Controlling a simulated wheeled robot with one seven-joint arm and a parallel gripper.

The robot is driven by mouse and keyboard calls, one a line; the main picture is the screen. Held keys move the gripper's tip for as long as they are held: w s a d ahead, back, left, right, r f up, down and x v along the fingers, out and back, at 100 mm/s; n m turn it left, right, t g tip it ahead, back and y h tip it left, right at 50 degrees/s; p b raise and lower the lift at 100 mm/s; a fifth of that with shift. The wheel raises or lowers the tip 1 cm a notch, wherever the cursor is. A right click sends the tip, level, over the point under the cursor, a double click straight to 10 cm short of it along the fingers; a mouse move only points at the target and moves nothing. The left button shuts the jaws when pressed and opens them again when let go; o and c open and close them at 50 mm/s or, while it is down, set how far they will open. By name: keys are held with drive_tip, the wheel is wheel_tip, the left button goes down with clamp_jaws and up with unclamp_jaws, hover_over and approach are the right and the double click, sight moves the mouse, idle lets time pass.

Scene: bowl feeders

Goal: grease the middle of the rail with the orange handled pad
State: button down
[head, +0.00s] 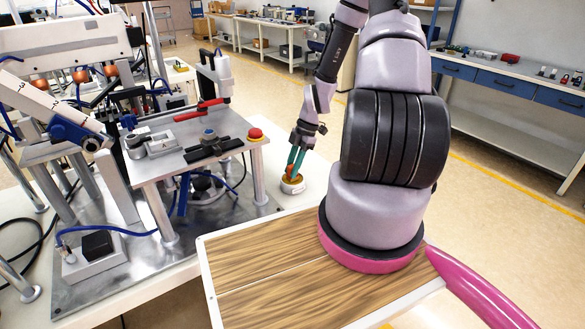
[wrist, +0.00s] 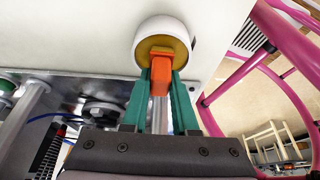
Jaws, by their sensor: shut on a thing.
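My gripper (head: 295,163) has teal fingers and points down over a white round cup (head: 292,188) on the pale table, right of the machine. In the wrist view, my gripper (wrist: 158,80) is shut on the orange handle (wrist: 161,72) of the pad. The handle's far end is at the cup (wrist: 160,24), over its yellow-brown inside. The pad's lower face is hidden, and I cannot tell whether it touches the inside. Which bar is the rail is unclear; a thin metal strip (head: 166,119) runs along the machine's raised plate.
The raised plate (head: 205,150) carries a red lever clamp (head: 200,110) and a red stop button (head: 255,134) on its corner nearest my gripper. Below it are metal posts and blue hoses. A wood-patterned board (head: 270,275) lies in front. The table around the cup is mostly clear.

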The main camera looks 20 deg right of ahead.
sight(292, 165)
idle(0.4)
drive_tip(key=shift+r, duration=3.5)
drive_tip(key=w+a+r+m+t+h, duration=0.1)
drive_tip(key=w+m, duration=0.3)
drive_tip(key=m, duration=0.6)
drive_tip(key=w+a+r+m+t+h, duration=0.2)
drive_tip(key=w+m+t+h, duration=0.1)
drive_tip(key=m, duration=0.7)
drive_tip(key=shift+w+t, duration=0.6)
drive_tip(key=shift+w, duration=0.35)
drive_tip(key=shift+s, duration=0.1)
